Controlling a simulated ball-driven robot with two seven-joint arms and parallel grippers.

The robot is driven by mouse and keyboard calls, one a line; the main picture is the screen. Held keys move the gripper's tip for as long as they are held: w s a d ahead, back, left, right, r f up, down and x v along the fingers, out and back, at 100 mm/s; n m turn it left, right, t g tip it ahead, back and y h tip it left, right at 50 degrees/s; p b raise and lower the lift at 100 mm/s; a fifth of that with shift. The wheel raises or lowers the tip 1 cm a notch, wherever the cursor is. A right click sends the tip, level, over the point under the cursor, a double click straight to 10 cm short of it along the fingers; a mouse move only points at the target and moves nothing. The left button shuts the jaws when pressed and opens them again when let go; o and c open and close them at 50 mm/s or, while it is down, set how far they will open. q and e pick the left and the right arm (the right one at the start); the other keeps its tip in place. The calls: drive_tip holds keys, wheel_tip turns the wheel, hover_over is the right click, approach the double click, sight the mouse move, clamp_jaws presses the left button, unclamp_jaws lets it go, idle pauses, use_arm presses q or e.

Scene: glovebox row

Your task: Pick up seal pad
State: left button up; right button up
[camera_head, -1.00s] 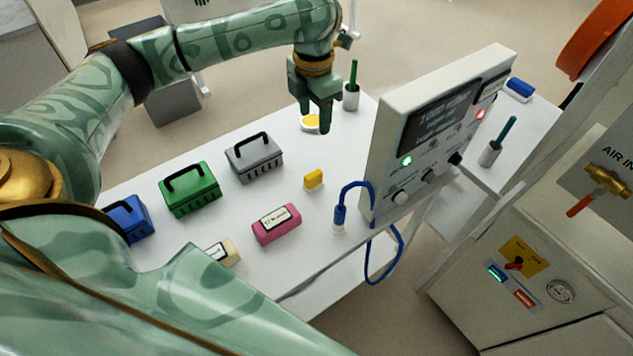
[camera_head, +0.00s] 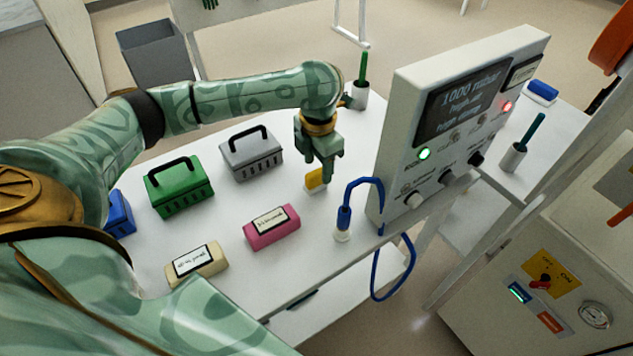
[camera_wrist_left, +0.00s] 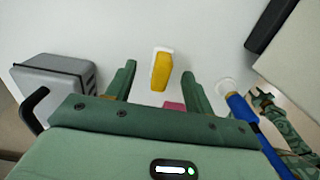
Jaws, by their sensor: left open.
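A small yellow pad (camera_head: 314,180) with a white edge sits on the white table, right of the grey case. I take it to be the seal pad, though no label shows on it. My left gripper (camera_head: 325,177) is just above and beside it, fingers pointing down, and partly covers it in the head view. In the left wrist view the yellow pad (camera_wrist_left: 161,70) shows between the two spread fingers of the open left gripper (camera_wrist_left: 158,74). I cannot see any contact.
Grey (camera_head: 251,156), green (camera_head: 179,190) and blue (camera_head: 119,214) cases stand left. A pink labelled block (camera_head: 272,228) and a cream one (camera_head: 197,264) lie in front. A blue cable plug (camera_head: 344,216) and the control panel (camera_head: 455,120) stand close on the right.

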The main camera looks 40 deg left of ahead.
sight(318, 171)
use_arm(q)
drive_tip(key=f+b, duration=0.1)
drive_tip(key=f, duration=0.3)
drive_tip(key=shift+s+d+f+b, duration=0.1)
drive_tip(key=shift+s+f+b, duration=0.15)
drive_tip(key=shift+b, duration=0.15)
drive_tip(key=shift+r, duration=0.1)
drive_tip(key=c, duration=1.1)
drive_tip(key=shift+w+r+p, duration=0.1)
drive_tip(key=shift+r+p, duration=0.4)
drive_tip(key=shift+r, duration=0.15)
drive_tip(key=r+p, duration=0.2)
drive_tip(key=r, duration=0.1)
drive_tip(key=shift+s+d+r, duration=0.1)
drive_tip(key=shift+s, duration=0.1)
drive_tip(key=s+d+r+p, duration=0.2)
drive_tip(key=s+r, duration=0.1)
drive_tip(key=s, duration=0.1)
drive_tip(key=s+d+r+p, duration=0.2)
drive_tip(key=s, duration=0.2)
drive_tip(key=s+d+r+p, duration=0.1)
drive_tip(key=s+r+p, duration=0.1)
drive_tip(key=s+r, duration=0.1)
drive_tip(key=shift+s+d+r+p, duration=0.3)
drive_tip(key=shift+s+d, duration=0.1)
drive_tip(key=shift+s, duration=0.35)
